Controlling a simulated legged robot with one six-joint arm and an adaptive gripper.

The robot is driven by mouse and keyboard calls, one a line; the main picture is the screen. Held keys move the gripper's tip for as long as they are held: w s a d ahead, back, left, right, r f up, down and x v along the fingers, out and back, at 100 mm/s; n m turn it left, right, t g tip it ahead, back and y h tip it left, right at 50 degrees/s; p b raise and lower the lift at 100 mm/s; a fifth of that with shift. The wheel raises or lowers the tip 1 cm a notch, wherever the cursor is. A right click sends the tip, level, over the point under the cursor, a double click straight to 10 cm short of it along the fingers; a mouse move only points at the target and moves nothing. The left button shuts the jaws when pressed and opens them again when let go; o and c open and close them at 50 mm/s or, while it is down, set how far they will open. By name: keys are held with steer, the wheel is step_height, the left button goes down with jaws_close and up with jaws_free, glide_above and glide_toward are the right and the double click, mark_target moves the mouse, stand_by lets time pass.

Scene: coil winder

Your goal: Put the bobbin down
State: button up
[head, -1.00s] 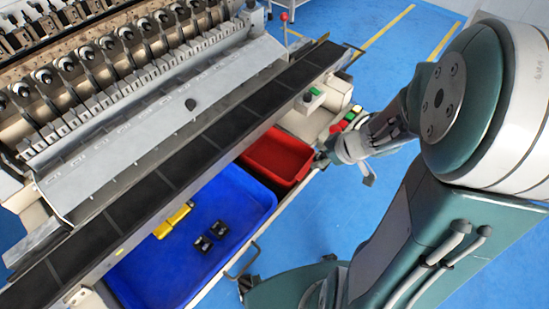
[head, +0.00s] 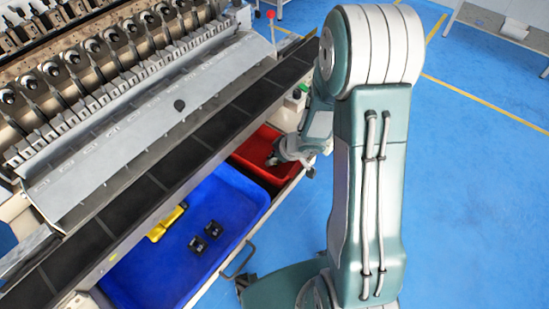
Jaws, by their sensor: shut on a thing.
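My gripper (head: 279,158) is over the red bin (head: 246,166), at the end of my arm reaching in from the right. It is small in this view and pointed left and down. It is shut on a bobbin, which is too small and too covered by the fingers to make out clearly. Whether the gripper touches the bin cannot be told. Two small black bobbin-like pieces (head: 205,238) lie in the blue tray (head: 235,193), apart from the gripper.
A yellow piece (head: 168,222) lies at the blue tray's left side. The winding machine (head: 110,150) with its long dark ledge (head: 165,180) runs along the left. A red-knobbed lever (head: 271,15) stands at the back. Blue floor is free at the right.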

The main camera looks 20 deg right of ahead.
steer(key=shift+f, duration=0.5)
steer(key=shift+f, duration=0.1)
steer(key=o, duration=1.1)
